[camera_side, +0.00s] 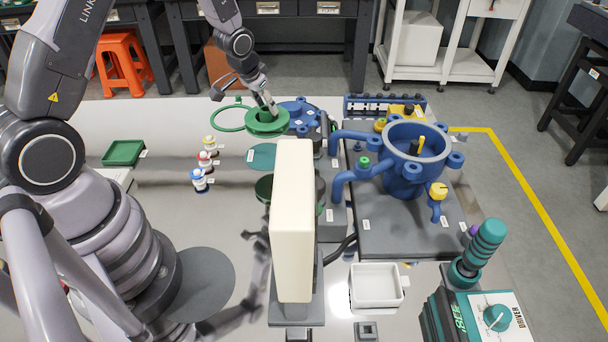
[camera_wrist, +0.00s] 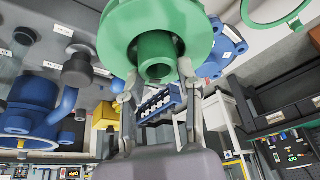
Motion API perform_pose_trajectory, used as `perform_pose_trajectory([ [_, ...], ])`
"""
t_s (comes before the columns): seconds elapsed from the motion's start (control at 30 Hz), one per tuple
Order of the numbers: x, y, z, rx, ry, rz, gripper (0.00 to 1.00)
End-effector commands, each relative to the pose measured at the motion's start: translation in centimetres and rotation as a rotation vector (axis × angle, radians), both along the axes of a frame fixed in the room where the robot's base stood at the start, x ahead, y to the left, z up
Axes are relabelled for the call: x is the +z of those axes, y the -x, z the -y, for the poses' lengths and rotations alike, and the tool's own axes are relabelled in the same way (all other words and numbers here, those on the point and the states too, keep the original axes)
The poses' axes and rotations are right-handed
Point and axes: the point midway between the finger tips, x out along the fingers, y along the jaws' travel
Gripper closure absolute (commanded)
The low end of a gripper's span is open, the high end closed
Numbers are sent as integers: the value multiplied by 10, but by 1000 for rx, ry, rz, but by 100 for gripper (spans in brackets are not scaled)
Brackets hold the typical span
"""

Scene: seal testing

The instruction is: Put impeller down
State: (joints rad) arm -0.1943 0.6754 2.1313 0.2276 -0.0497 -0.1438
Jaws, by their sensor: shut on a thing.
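The green impeller (camera_side: 268,126), a round flanged part with a central hub, is held above the table in the side view. It also fills the top centre of the wrist view (camera_wrist: 153,22). My gripper (camera_side: 266,108) reaches down from above and is shut on the impeller. In the wrist view, the fingers of my gripper (camera_wrist: 158,88) touch it on either side of the hub. A flat teal disc (camera_side: 262,157) lies just below the impeller in the side picture. I cannot tell the exact height between them.
A green ring (camera_side: 228,117) and a blue cover (camera_side: 300,108) lie close to the impeller. A blue pump housing (camera_side: 415,165) stands on a grey plate at right. A tall cream block (camera_side: 293,220) stands in front. Small capped bottles (camera_side: 200,180) stand at left.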

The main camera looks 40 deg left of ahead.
Motion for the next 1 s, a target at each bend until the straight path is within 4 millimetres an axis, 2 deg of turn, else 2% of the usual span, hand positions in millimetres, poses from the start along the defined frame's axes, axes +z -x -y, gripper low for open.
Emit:
perform_pose_trajectory([
  [0.03, -11, 1, -7, 9, 4, -2, 100],
  [0.17, -28, 2, -15, 19, 11, -2, 100],
  [0.3, -54, 3, -16, 21, 13, -3, 100],
  [0.7, -102, 2, -16, 20, 13, -2, 100],
  [1.0, -105, 2, -16, 19, 11, 1, 100],
])
